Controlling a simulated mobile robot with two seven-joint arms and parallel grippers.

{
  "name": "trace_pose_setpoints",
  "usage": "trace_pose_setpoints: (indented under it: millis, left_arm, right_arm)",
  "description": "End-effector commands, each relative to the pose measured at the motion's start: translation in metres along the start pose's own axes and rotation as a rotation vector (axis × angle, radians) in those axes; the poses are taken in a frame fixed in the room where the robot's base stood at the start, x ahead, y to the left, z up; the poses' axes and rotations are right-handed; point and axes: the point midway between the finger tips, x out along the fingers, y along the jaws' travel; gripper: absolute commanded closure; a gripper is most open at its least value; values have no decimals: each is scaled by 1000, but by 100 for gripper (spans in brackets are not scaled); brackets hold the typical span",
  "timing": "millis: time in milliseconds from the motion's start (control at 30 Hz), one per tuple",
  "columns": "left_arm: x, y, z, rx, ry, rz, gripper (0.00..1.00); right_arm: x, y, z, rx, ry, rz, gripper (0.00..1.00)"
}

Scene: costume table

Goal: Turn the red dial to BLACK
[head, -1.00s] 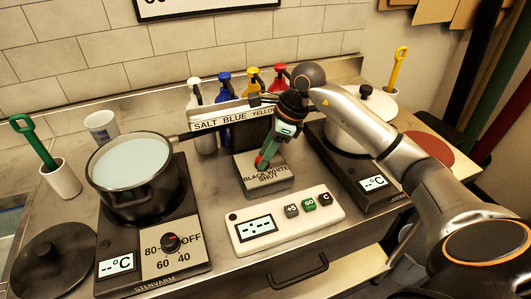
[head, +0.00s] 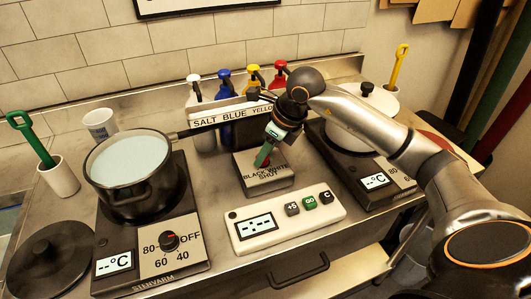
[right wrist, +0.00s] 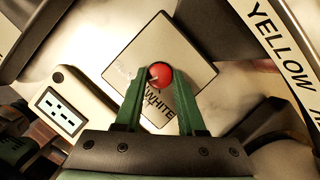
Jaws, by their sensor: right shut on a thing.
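The red dial (right wrist: 160,75) sits on a pale square box (right wrist: 190,52) lettered BLACK, WHITE and SHUT. The box (head: 282,183) also shows in the head view, at the middle of the counter. My right gripper (right wrist: 160,84) is shut on the red dial, with one green finger on each side of it. In the head view my right gripper (head: 264,160) comes down onto the box from above and hides most of the dial. A small pale mark shows on the dial's left side in the right wrist view; which word it points to is unclear. My left gripper is not in view.
A long-handled pot (head: 130,170) stands on the left hotplate, its handle reaching toward the box. A white control panel (head: 322,210) lies in front of the box. Several pump bottles (head: 224,85) stand behind the SALT BLUE YELLOW sign (head: 222,120). A white pot (head: 375,105) is at right.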

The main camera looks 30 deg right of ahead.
Motion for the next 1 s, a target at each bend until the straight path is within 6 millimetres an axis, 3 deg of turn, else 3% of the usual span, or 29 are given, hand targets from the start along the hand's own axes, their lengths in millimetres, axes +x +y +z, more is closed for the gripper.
trace_pose_setpoints:
  millis: [400,1000]
  left_arm:
    - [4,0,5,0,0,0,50]
    - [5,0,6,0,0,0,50]
  right_arm:
    - [0,2,1,229,-3,-97,100]
    - [-1,2,1,283,-1,-118,100]
